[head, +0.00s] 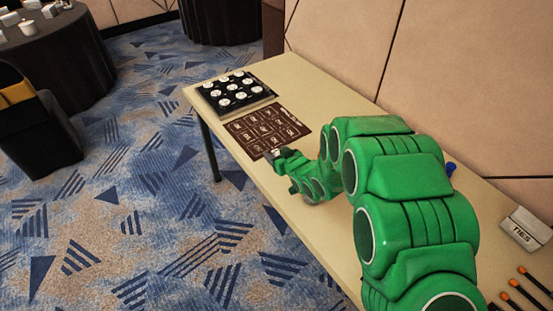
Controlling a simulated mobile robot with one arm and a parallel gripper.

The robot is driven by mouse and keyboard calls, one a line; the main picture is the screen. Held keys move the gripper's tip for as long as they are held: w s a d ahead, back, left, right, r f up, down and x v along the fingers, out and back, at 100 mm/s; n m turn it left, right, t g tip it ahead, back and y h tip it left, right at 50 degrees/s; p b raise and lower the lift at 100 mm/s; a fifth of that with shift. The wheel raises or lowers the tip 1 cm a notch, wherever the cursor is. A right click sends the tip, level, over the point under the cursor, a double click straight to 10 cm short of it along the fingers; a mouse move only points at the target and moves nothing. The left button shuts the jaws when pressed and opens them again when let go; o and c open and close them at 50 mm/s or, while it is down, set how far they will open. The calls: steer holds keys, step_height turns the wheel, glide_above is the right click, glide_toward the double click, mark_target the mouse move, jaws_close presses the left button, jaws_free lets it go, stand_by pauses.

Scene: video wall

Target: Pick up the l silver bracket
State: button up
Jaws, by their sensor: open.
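My green arm reaches from the lower right along the table. My gripper (274,154) is small in the head view and sits at the near edge of a brown printed mat (262,128). It is open. A small pale grey patch shows at its tips; I cannot tell whether this is the silver L bracket or part of the gripper. No bracket can be clearly made out elsewhere on the table, and my arm hides part of the tabletop.
The long beige table (285,75) stands against a padded wall. A black tray (262,97) with several white round pieces lies beyond the mat. A blue item (450,168), a box marked TIES (526,229) and several orange-tipped black rods (535,281) are at the right.

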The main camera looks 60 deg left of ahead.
steer(key=shift+a+f, duration=0.2)
steer(key=shift+a, duration=0.05)
steer(key=shift+c, duration=0.2)
jaws_close()
steer(key=shift+r, duration=0.1)
